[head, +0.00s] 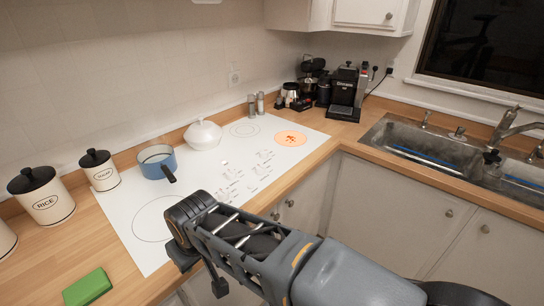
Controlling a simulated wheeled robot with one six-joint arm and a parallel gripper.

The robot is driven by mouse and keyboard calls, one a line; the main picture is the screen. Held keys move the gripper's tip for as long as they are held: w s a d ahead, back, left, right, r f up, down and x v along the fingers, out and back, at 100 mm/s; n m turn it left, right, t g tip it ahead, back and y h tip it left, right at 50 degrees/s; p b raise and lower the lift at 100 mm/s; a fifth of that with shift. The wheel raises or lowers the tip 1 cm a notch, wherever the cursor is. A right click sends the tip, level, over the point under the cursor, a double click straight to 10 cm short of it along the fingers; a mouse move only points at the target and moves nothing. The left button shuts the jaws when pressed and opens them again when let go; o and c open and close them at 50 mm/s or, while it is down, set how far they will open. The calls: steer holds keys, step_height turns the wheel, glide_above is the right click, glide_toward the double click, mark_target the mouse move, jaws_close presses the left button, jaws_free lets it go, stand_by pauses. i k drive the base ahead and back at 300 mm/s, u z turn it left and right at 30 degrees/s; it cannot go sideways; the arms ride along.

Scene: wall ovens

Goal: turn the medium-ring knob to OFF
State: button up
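The white cooktop (130,236) is set in the wooden counter. Small pale marks or knobs (265,156) lie in groups in its middle. They are too small to read, and I cannot tell which belongs to the medium ring or how it is turned. One ring (290,138) at the far right glows orange and is bare. My arm reaches in from the lower right, and my gripper (196,272) is over the cooktop's front edge, nearer than the marks and apart from them. Its fingers are mostly hidden by the wrist, so its opening is unclear.
A blue saucepan (157,161) with its dark handle toward me and a white lidded pot (203,135) stand on the cooktop's back. Canisters (42,197) and a green sponge (88,288) are at left. Shakers (256,104), a coffee machine (345,92) and a sink (425,148) lie beyond.

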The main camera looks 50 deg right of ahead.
mark_target(263, 154)
steer(key=k, duration=0.7)
steer(key=u, duration=0.55)
steer(key=i, duration=0.75)
steer(key=z, duration=4.05)
steer(key=i, duration=1.3)
steer(key=u, duration=2.45)
